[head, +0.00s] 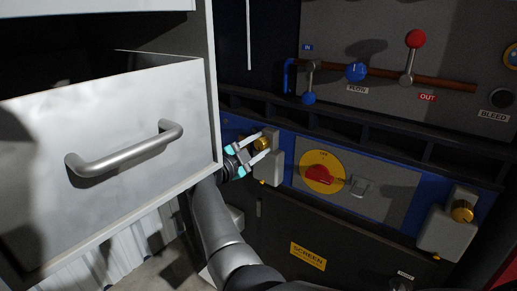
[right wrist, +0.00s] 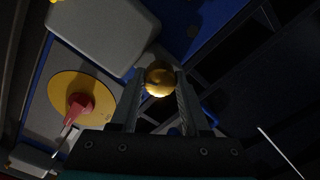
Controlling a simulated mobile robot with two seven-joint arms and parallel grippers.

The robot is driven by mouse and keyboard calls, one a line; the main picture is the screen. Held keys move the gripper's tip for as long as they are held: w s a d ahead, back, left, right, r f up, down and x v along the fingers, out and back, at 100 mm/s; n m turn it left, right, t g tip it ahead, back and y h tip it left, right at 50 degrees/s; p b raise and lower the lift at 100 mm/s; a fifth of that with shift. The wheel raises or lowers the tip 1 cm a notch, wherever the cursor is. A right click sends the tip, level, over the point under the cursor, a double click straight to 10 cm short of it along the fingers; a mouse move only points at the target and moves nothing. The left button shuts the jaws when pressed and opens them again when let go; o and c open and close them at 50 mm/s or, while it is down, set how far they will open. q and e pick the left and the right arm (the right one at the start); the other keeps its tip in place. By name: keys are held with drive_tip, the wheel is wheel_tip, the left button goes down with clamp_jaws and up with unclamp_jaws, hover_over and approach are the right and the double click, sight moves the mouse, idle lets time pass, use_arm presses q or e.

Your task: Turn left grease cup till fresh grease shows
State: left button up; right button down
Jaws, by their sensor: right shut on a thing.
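The left grease cup (head: 263,144) is a brass knurled cap on a grey block at the left end of the blue panel. My right gripper (head: 262,147) is shut on this cup, one finger on each side. In the right wrist view the brass cup (right wrist: 159,82) shows between the two fingertips (right wrist: 160,88). A small yellow spot (head: 262,183) shows under the grey block; I cannot tell whether it is grease. A matching right grease cup (head: 462,211) sits on a grey block at the panel's right end. My left gripper is not in view.
A large open drawer (head: 110,120) with a bar handle (head: 125,150) stands close to the left of my right arm. A red rotary switch (head: 319,175) on a yellow disc is right of the cup. Levers with red (head: 416,38) and blue (head: 356,72) knobs are above.

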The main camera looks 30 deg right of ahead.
drive_tip(key=shift+m+b, duration=0.8)
drive_tip(key=shift+m, duration=1.2)
drive_tip(key=shift+c, duration=2.2)
unclamp_jaws()
drive_tip(key=shift+o, duration=0.3)
drive_tip(key=shift+f, duration=0.15)
